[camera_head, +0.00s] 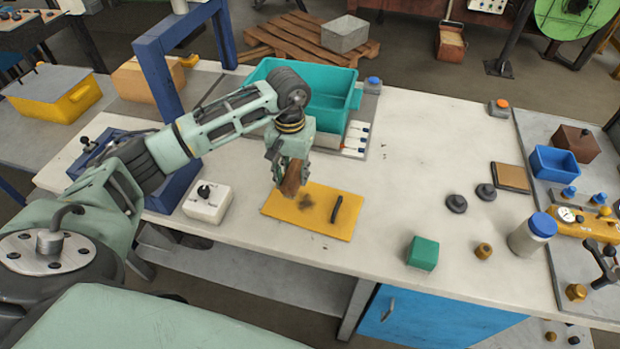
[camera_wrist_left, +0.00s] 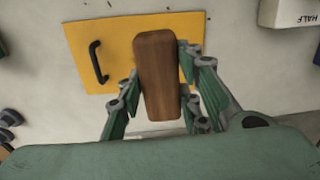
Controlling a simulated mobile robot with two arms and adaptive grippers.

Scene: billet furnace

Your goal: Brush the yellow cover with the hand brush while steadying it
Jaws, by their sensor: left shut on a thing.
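The yellow cover (camera_head: 331,227) lies flat on the white workbench, with a dark smudge on it and a black handle (camera_head: 336,208). It also shows in the left wrist view (camera_wrist_left: 113,28), with the handle to the left. My left gripper (camera_head: 286,178) is over the cover's back left part, shut on the brown wooden hand brush (camera_head: 294,180). In the left wrist view the brush (camera_wrist_left: 158,75) sits between the green fingers and hides part of the cover. I cannot tell whether the brush touches the cover. My right gripper is not in view.
A white switch box (camera_head: 207,203) stands left of the cover. A teal bin (camera_head: 337,101) is behind it. A green block (camera_head: 423,253), black knobs (camera_head: 456,203) and a blue-lidded jar (camera_head: 532,234) stand to the right. The bench between cover and knobs is clear.

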